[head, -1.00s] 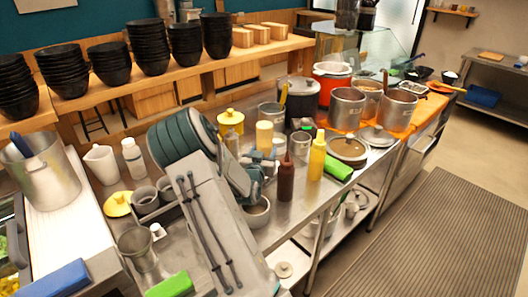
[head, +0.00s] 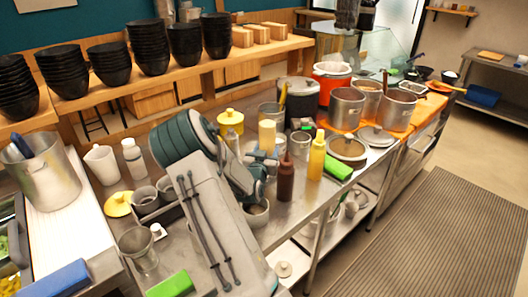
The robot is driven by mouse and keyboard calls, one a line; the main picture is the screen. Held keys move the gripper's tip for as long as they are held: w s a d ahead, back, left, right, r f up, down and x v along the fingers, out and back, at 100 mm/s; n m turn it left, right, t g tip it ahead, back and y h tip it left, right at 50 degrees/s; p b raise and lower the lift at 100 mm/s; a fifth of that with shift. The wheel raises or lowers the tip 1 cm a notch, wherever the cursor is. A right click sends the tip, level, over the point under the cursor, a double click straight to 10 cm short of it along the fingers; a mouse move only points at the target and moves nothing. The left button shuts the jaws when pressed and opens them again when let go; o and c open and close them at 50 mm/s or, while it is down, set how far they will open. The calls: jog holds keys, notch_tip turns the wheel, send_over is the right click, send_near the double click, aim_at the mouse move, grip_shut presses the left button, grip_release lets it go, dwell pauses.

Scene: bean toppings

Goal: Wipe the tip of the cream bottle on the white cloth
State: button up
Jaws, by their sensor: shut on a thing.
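The cream bottle (head: 267,133) is pale yellow and stands roughly upright at my gripper (head: 264,156), above the steel counter. My gripper is shut on it, low on its body; the fingers are small and partly hidden by my arm. The bottle's tip is hard to make out at this size. I cannot clearly pick out the white cloth; part of the counter is hidden behind my arm.
A brown bottle (head: 286,178) and a yellow bottle (head: 317,158) stand just right of my gripper, beside a green block (head: 338,168). Steel pots (head: 347,107) crowd the right. A white bottle (head: 133,158) and steel containers stand left. Stacked black bowls line the shelf behind.

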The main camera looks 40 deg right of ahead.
jog(key=shift+w+d+p, duration=0.1)
jog(key=shift+d+p, duration=0.25)
jog(key=shift+d, duration=1.65)
notch_tip(320, 180, up, 6)
jog(key=p, duration=0.6)
